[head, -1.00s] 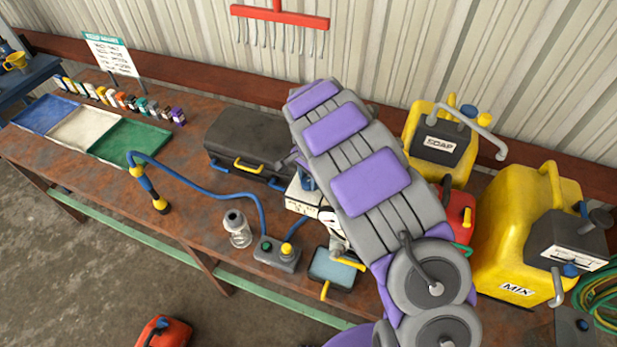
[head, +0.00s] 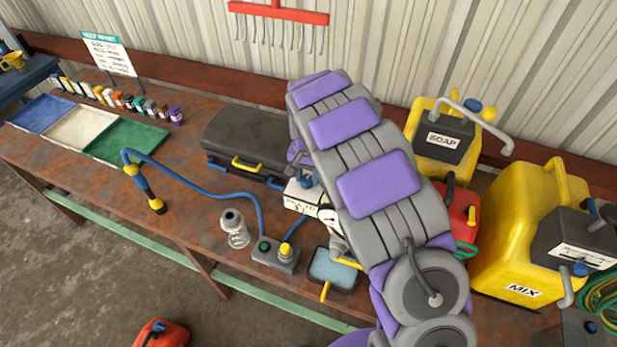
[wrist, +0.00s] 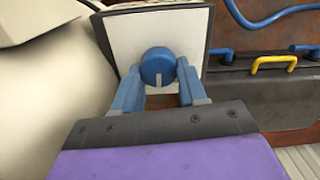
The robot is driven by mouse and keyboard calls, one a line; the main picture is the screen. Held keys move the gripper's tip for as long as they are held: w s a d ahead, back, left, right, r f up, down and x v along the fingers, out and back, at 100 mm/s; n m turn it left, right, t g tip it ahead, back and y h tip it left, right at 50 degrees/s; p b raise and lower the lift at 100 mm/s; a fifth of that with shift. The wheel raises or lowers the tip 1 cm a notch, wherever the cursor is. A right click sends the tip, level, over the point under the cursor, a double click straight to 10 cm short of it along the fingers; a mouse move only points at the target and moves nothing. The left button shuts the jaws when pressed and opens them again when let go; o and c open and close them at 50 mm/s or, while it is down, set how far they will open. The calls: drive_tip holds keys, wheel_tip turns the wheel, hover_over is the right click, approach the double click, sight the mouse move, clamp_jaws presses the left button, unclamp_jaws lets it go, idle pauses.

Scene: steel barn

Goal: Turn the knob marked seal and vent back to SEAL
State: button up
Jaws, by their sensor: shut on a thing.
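The round blue knob (wrist: 158,66) sits on the white face of a small box (wrist: 113,36) in the wrist view. A short pale line on the knob points down in the picture. The SEAL and VENT lettering cannot be read. My gripper (wrist: 160,73) has its two blue fingers on either side of the knob, shut on it. In the head view the white box (head: 297,201) stands on the workbench, partly hidden by my arm, with a bit of blue on top.
On the rusty bench (head: 190,205) are a black case (head: 245,140), a glass jar (head: 236,232), a grey switch box (head: 272,255) and a small tray (head: 333,268). A red can (head: 457,215) and yellow containers (head: 515,225) stand to the right of my arm.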

sight(305, 177)
drive_tip(key=n+b, duration=0.1)
drive_tip(key=n, duration=0.3)
drive_tip(key=shift+s+a+f+n+b, duration=0.15)
drive_tip(key=shift+a+f+n+b, duration=0.05)
drive_tip(key=shift+n+b, duration=0.65)
drive_tip(key=shift+n, duration=1.05)
drive_tip(key=o, duration=1)
drive_tip(key=shift+s+r, duration=0.15)
drive_tip(key=shift+r, duration=0.05)
drive_tip(key=shift+o, duration=0.3)
drive_tip(key=shift+w, duration=0.2)
drive_tip(key=shift+r, duration=0.1)
wheel_tip(305, 177, up, 17)
